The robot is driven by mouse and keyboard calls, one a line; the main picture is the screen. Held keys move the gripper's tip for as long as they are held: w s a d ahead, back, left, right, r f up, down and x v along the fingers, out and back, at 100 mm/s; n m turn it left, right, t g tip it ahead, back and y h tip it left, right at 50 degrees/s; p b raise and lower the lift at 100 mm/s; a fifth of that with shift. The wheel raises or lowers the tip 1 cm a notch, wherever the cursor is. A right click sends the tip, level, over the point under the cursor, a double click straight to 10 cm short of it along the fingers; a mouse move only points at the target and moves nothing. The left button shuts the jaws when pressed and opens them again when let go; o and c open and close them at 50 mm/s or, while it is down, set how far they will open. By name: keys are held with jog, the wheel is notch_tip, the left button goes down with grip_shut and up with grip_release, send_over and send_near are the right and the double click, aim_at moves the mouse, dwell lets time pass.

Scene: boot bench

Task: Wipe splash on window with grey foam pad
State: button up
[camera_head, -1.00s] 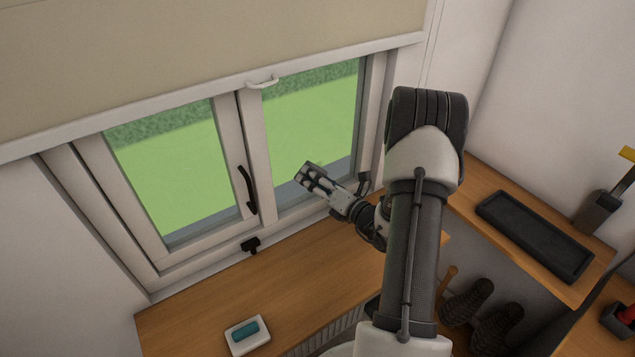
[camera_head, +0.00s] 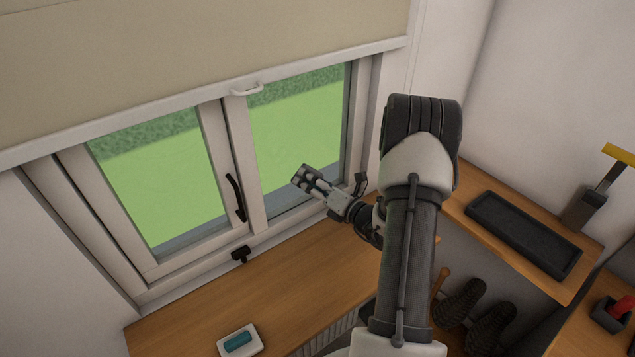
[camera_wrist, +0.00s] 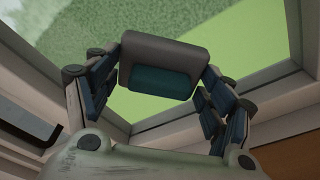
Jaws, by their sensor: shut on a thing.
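The window's right pane (camera_head: 292,130) and left pane (camera_head: 165,185) show green lawn and hedge. I cannot make out a splash on either pane. My gripper (camera_head: 312,180) is in front of the lower part of the right pane. It is shut on the grey foam pad (camera_head: 304,171). In the wrist view the pad (camera_wrist: 175,54) sits between the two fingers of my gripper (camera_wrist: 155,85), with a teal part facing the camera. Green pane shows behind it. I cannot tell whether the pad touches the glass.
A beige blind (camera_head: 200,50) covers the window top. A black handle (camera_head: 235,198) is on the left sash. A white dish (camera_head: 224,345) with a teal block stands on the wooden bench (camera_head: 290,285). A black tray (camera_head: 522,235) lies on the right shelf. Boots hang below.

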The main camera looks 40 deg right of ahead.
jog(key=shift+w+a, duration=0.25)
jog(key=shift+a, duration=1.05)
jog(key=shift+c, duration=0.5)
jog(key=shift+r, duration=0.1)
jog(key=shift+s+a, duration=0.15)
jog(key=shift+s, duration=2.8)
jog(key=shift+s, duration=0.1)
jog(key=shift+s+a, duration=0.1)
jog(key=shift+s, duration=1.3)
